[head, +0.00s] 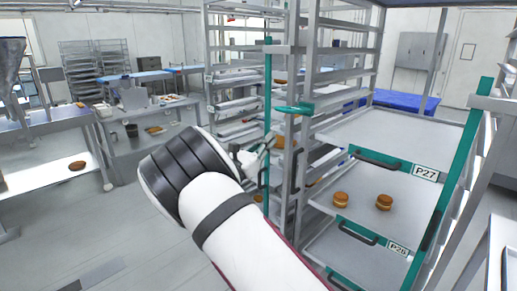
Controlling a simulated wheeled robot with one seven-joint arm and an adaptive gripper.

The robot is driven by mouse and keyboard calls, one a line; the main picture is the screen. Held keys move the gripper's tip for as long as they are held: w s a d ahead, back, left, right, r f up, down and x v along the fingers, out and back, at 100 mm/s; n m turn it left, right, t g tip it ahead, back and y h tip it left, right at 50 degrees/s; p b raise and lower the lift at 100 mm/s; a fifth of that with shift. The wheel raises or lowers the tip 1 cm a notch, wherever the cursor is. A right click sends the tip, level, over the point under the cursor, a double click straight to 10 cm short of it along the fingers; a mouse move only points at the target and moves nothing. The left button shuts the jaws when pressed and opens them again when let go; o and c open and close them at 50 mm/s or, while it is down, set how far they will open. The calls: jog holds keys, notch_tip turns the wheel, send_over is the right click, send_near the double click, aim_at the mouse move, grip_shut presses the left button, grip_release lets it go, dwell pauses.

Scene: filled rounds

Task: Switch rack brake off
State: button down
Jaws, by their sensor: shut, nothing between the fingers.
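A tall metal rack (301,150) with teal parts stands right of centre. Its trays carry the labels P27 (425,172) and P26 (398,248). I cannot make out a rack brake; the rack's foot is out of view or hidden behind my arm. My white arm with black bands reaches up from the bottom centre. A small pale part of my gripper (248,160) shows just past the arm, in front of the rack's left side. The gripper looks shut and empty, and most of it is hidden by my arm. I cannot tell whether it touches the rack.
Two filled rounds (341,199) sit on the tray above label P26. Another rack (232,80) stands behind on the left. Worktables (50,122) line the left side. The grey floor (110,225) at left is mostly clear. A grey frame crowds the right edge.

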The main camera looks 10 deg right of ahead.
jog(key=shift+w+d+r+p, duration=0.25)
jog(key=shift+d+r, duration=0.2)
jog(key=shift+r, duration=0.3)
jog(key=shift+w+d+r+p, duration=0.2)
jog(key=shift+w+d+r, duration=0.2)
jog(key=shift+r, duration=0.35)
jog(key=shift+w+d+r+p, duration=0.25)
jog(key=shift+d+r, duration=0.2)
jog(key=shift+r, duration=0.3)
jog(key=shift+a+r+y, duration=0.1)
jog(key=shift+r+y, duration=0.2)
jog(key=shift+r, duration=0.15)
jog(key=shift+r+g, duration=0.3)
jog(key=shift+g, duration=0.1)
